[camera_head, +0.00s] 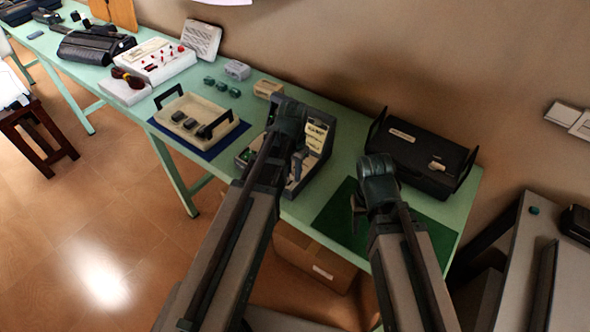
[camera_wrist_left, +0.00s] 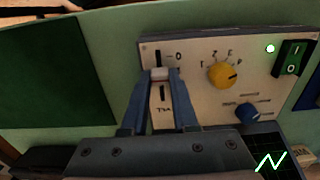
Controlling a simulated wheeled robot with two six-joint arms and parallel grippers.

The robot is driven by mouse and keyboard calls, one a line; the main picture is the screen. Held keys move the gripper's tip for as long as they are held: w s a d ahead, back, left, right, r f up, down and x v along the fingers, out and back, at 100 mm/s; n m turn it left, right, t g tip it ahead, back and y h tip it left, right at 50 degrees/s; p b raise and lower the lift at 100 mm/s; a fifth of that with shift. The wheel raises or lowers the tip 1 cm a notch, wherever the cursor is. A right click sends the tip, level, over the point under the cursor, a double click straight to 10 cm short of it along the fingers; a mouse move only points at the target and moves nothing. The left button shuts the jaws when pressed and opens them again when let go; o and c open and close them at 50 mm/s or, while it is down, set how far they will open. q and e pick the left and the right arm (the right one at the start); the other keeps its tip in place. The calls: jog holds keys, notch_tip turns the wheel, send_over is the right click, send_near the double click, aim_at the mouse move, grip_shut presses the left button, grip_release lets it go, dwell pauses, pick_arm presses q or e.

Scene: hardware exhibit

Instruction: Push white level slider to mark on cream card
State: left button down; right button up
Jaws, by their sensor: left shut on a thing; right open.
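In the left wrist view, the white level slider (camera_wrist_left: 159,73) sits in a dark vertical slot on a cream control panel (camera_wrist_left: 200,96). My left gripper (camera_wrist_left: 160,80) is shut on the slider, with a blue-grey finger on each side. Slot shows above and below the slider, and a "0" is printed beside its upper end. In the head view, my left gripper (camera_head: 296,158) is at the grey device (camera_head: 318,168), and my arm hides much of it. The cream card (camera_head: 317,138) with dark writing stands on the device's back. My right gripper (camera_head: 357,212) is open above a green mat.
In the left wrist view, a yellow knob (camera_wrist_left: 222,74), a blue knob (camera_wrist_left: 248,112) and a green rocker switch (camera_wrist_left: 292,57) are right of the slider. A cream tray (camera_head: 222,125) stands left of the device; a black case (camera_head: 415,150) stands right. The green mat (camera_head: 335,222) looks bare.

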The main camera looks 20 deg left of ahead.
aim_at(293, 174)
pick_arm(q)
jog(key=c, duration=0.7)
grip_release()
pick_arm(e)
jog(key=shift+r, duration=0.1)
pick_arm(q)
notch_tip(293, 174, up, 14)
jog(key=p, duration=1.3)
jog(key=shift+f+p, duration=0.1)
jog(key=shift+p, duration=0.3)
pick_arm(e)
notch_tip(293, 174, up, 14)
jog(key=shift+f, duration=0.2)
pick_arm(q)
jog(key=shift+y, duration=0.6)
jog(key=s+d, duration=0.3)
jog(key=s, duration=0.1)
jog(key=s+d+f+b, duration=0.1)
jog(key=s+d, duration=0.3)
jog(key=s+d+f+b, duration=0.1)
jog(key=s+d, duration=0.3)
jog(key=shift+s+f, duration=0.15)
jog(key=shift+s, duration=0.05)
pick_arm(e)
notch_tip(293, 174, down, 2)
jog(key=shift+f, duration=0.2)
